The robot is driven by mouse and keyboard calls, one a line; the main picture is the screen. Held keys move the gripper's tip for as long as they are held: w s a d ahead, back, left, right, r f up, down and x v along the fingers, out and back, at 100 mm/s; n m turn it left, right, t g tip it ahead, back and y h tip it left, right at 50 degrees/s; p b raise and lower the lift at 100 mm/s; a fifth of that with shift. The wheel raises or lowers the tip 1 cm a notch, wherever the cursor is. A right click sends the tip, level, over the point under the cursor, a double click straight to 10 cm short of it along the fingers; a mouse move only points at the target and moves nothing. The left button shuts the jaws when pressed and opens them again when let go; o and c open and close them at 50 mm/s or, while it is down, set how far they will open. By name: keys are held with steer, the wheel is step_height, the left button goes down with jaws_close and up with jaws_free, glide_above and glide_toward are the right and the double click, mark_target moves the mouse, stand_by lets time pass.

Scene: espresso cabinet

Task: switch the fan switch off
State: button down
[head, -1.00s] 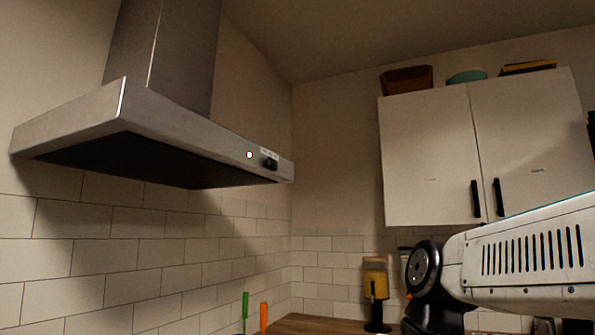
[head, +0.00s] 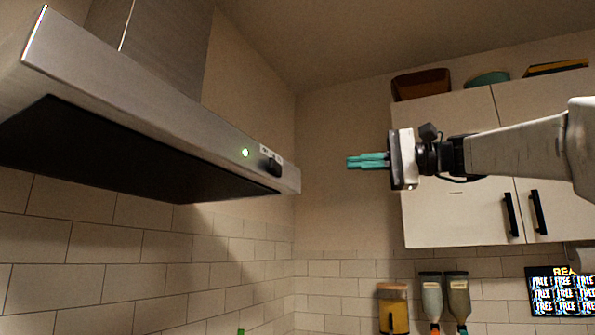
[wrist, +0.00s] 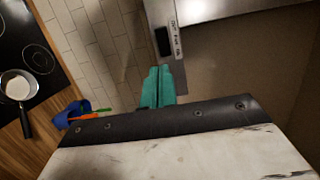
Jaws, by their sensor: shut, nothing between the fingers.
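The fan switch (head: 272,166) is a small black piece near the right end of the hood's front face, beside a white label. In the wrist view the switch (wrist: 162,41) sits beside a label (wrist: 177,40) with OFF, FAN and ON lettering. Which way the switch is set I cannot tell. My gripper (head: 349,162) has teal fingers, shut and empty, pointing left toward the hood's right end, with a gap between. In the wrist view the fingertips (wrist: 159,70) appear just below the switch and label.
The metal range hood (head: 130,90) fills the upper left. White cabinets (head: 455,215) with black handles are behind my arm. Dispensers (head: 432,298) stand below them. The wrist view shows a pan (wrist: 18,86) on a cooktop and a blue container (wrist: 72,112).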

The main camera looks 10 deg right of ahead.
mark_target(276, 168)
steer(key=x, duration=1.4)
steer(key=shift+s+a, duration=0.2)
steer(key=shift+a, duration=0.1)
